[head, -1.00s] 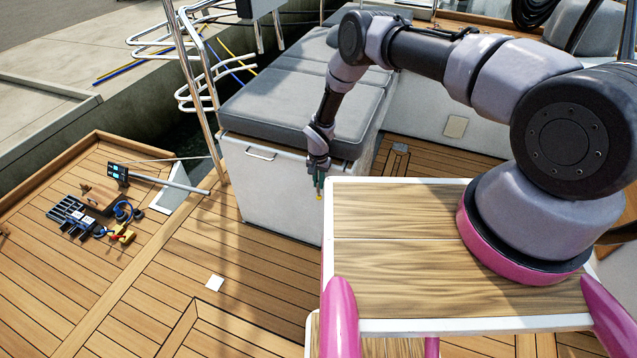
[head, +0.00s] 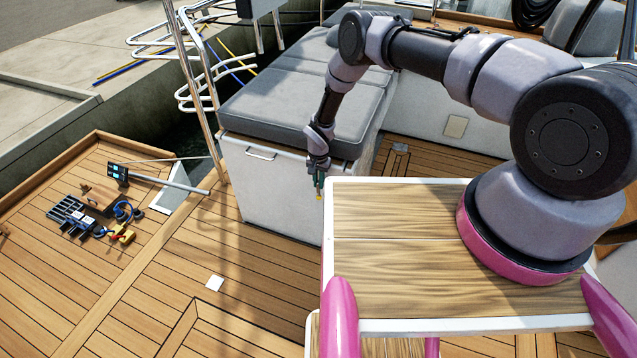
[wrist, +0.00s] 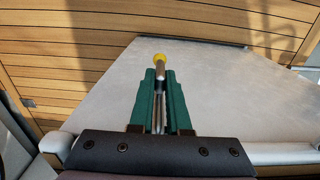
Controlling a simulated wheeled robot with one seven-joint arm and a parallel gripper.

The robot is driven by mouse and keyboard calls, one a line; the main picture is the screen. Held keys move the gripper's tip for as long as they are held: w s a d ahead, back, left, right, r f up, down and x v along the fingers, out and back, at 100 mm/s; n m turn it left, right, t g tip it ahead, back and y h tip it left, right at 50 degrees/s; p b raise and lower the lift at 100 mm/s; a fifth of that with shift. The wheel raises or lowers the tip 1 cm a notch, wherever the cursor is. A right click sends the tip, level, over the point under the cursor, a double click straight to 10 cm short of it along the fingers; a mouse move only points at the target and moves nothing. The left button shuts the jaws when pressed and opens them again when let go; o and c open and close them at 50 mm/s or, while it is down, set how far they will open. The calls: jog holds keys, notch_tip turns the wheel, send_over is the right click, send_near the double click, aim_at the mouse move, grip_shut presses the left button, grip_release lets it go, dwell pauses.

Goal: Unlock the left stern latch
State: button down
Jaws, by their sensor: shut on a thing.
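My gripper (head: 319,182) is at the near right end of the white seat locker. In the wrist view, its green fingers (wrist: 160,98) are shut on a slim metal lever with a yellow knob (wrist: 160,58). The knob sticks out past the fingertips, against the pale locker face. The yellow knob also shows small below my gripper in the head view (head: 319,197). The lever's base is hidden behind the fingers, so I cannot tell whether the latch is locked or unlocked. No other latch is clear in these views.
The white locker (head: 270,195) has grey cushions (head: 290,105) and a front handle (head: 261,154). Metal rails (head: 195,100) stand at its left. Tools and blue cables (head: 97,217) lie on the lower left deck. Teak deck (head: 240,250) before the locker is mostly clear.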

jog(key=shift+s+d+y, duration=0.1)
jog(key=shift+d+y, duration=0.1)
jog(key=shift+y, duration=0.4)
jog(key=shift+s+t+y, duration=0.1)
jog(key=shift+t+y, duration=0.4)
jog(key=shift+y, duration=0.3)
jog(key=c, duration=0.9)
grip_release()
jog(key=shift+d, duration=0.1)
jog(key=v, duration=1)
jog(key=shift+d+r, duration=0.15)
jog(key=shift+r, duration=0.2)
